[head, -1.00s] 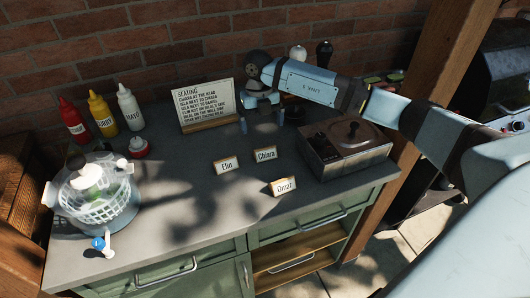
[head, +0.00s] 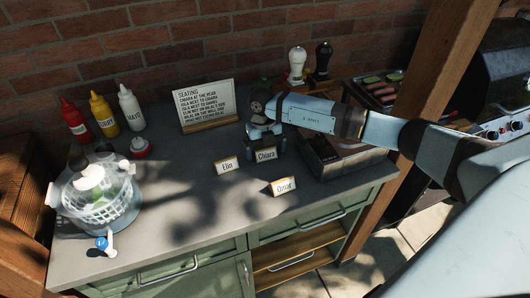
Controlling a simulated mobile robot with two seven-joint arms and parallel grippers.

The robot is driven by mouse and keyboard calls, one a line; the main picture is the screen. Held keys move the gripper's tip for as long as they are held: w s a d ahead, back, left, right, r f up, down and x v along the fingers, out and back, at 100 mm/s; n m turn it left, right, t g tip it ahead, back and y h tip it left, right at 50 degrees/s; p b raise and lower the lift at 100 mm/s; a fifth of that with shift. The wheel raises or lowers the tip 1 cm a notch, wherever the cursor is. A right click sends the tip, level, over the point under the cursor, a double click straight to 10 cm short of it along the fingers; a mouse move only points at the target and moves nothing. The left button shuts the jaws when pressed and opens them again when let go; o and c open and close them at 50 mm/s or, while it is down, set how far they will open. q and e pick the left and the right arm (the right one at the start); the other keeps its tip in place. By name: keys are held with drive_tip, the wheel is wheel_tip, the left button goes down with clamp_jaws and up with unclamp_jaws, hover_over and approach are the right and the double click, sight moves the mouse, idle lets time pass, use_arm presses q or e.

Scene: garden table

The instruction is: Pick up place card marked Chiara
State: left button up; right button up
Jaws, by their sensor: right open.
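The place card marked Chiara (head: 265,154) stands upright on the grey counter, between the Elin card and the steel box. My right gripper (head: 264,143) is just behind and above this card, pointing down, with its fingers open. The card's top edge is close to the fingers; I cannot tell whether they touch it. The Elin card (head: 227,166) stands to the left and the Omar card (head: 284,187) nearer the front. My left gripper is not in view.
A seating sign (head: 206,105) stands behind. Sauce bottles (head: 103,114) and a salad spinner (head: 97,195) are at left. A steel box (head: 335,165) is just right of the cards, partly hidden by my arm. The counter's front middle is clear.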

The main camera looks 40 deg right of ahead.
drive_tip(key=c, duration=0.9)
drive_tip(key=shift+r, duration=0.15)
